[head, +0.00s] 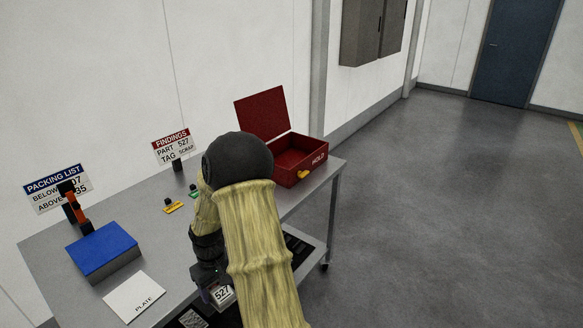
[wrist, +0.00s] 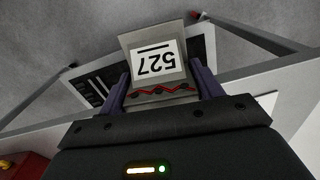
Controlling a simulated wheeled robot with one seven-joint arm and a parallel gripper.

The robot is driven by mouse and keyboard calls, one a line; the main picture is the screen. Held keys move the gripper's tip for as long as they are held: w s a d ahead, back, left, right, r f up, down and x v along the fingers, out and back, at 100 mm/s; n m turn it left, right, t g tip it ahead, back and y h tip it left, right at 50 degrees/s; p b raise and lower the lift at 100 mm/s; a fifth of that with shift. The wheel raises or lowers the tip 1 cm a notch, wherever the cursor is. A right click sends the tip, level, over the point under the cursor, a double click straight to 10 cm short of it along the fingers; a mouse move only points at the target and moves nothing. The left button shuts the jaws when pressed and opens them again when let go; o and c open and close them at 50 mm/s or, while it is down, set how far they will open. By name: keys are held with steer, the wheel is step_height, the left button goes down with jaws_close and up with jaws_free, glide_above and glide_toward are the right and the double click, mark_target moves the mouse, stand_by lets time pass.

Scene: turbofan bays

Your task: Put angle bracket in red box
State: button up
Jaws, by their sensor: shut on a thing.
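The angle bracket (wrist: 158,92) is grey, with a white label reading 527 and a red zigzag line near its bend. My gripper (wrist: 160,88) is shut on it, with one finger on each side. In the head view the bracket's label (head: 222,293) shows below my arm, near the table's front edge; my arm hides most of the gripper. The red box (head: 318,155) stands at the right end of the table with its lid raised, marked HOLD. Its visible interior looks empty. The bracket is apart from it, to the front left.
A closed blue box (head: 103,250) and a white PLATE sheet (head: 134,296) lie on the left. A FINDINGS sign (head: 171,148) reads part 527, tag scrap. A PACKING LIST sign (head: 58,188) stands at the back left. A yellow tag (head: 174,208) lies mid-table. A lower shelf is below.

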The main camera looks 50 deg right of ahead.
steer(key=w+a+f, duration=0.1)
steer(key=a+f, duration=0.3)
steer(key=a, duration=0.3)
steer(key=w+a+f, duration=0.1)
steer(key=a+f, duration=0.3)
steer(key=a, duration=0.3)
steer(key=shift+a, duration=0.2)
steer(key=shift+d, duration=0.1)
